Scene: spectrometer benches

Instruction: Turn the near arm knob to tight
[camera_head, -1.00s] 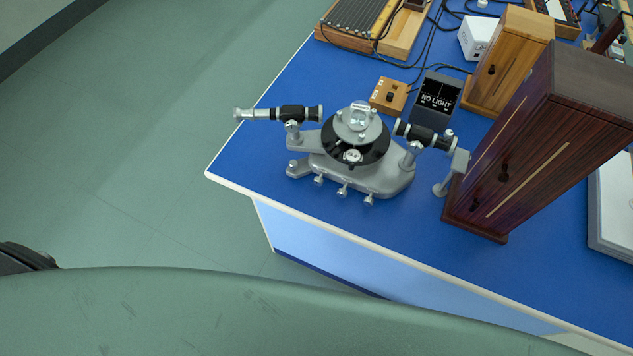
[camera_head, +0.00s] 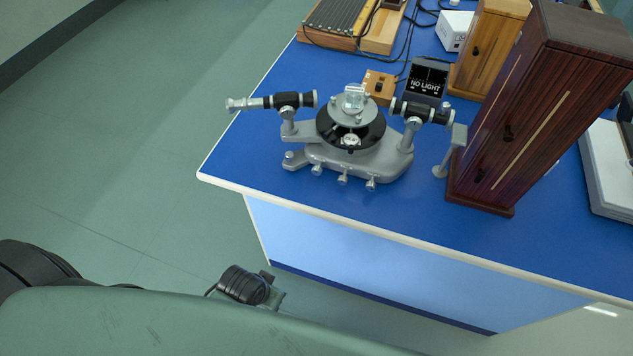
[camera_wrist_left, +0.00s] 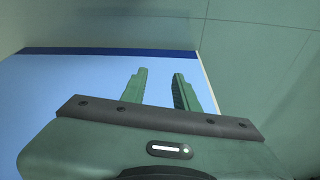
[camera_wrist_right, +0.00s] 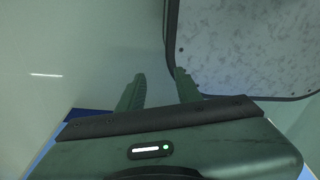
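The grey spectrometer (camera_head: 355,160) stands on the blue bench near its front left corner, with a dark round table and two black-and-silver tubes. Several small silver knobs (camera_head: 343,180) stick out along its near edge; which one is the near arm knob I cannot tell. My left gripper shows in the left wrist view (camera_wrist_left: 160,92) with its two fingers apart and nothing between them, facing the bench's pale blue front panel. My right gripper (camera_wrist_right: 158,90) also has its fingers apart and empty, away from the spectrometer. Neither gripper's fingers show clearly in the head view.
A tall dark wooden cabinet (camera_head: 545,105) stands right of the spectrometer. Behind it are a "NO LIGHT" display (camera_head: 428,80), a small wooden switch box (camera_head: 380,87) and a lighter wooden cabinet (camera_head: 490,45). The floor left of the bench (camera_head: 120,150) is clear.

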